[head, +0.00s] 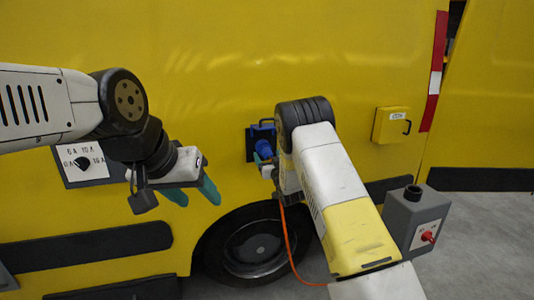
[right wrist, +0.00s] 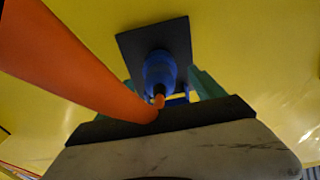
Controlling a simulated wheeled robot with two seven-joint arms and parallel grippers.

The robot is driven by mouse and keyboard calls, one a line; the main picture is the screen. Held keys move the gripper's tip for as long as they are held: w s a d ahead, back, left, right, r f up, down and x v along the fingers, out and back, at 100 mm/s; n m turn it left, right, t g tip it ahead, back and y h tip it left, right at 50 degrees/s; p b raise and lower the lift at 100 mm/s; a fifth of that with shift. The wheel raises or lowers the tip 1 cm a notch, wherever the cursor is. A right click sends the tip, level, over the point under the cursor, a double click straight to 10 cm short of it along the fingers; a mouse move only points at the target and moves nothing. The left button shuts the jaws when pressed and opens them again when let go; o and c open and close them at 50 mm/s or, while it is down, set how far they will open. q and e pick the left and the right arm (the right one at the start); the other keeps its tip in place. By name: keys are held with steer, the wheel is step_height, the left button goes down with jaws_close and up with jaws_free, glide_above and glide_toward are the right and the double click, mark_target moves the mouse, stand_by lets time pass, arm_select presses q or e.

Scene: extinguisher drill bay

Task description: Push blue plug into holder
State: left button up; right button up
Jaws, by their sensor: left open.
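The blue plug (right wrist: 160,72) is at the dark square plate of the holder (right wrist: 128,42) on the yellow wall, with an orange cable (right wrist: 75,65) running from it. How deep it sits cannot be told. In the head view the holder (head: 251,146) shows just left of my right arm. My right gripper (right wrist: 166,85) has its green fingers on either side of the plug, with a visible gap on the right; it looks open around the plug. My left gripper (head: 192,190) is open and empty, left of the holder, its green fingers pointing down and right.
A yellow box (head: 391,124) is right of the holder. A grey box with a red knob (head: 416,220) stands at the right. A wheel (head: 255,248) is below; the cable hangs in front of it.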

jaws_close()
steer(key=shift+v, duration=2.25)
steer(key=shift+v, duration=2)
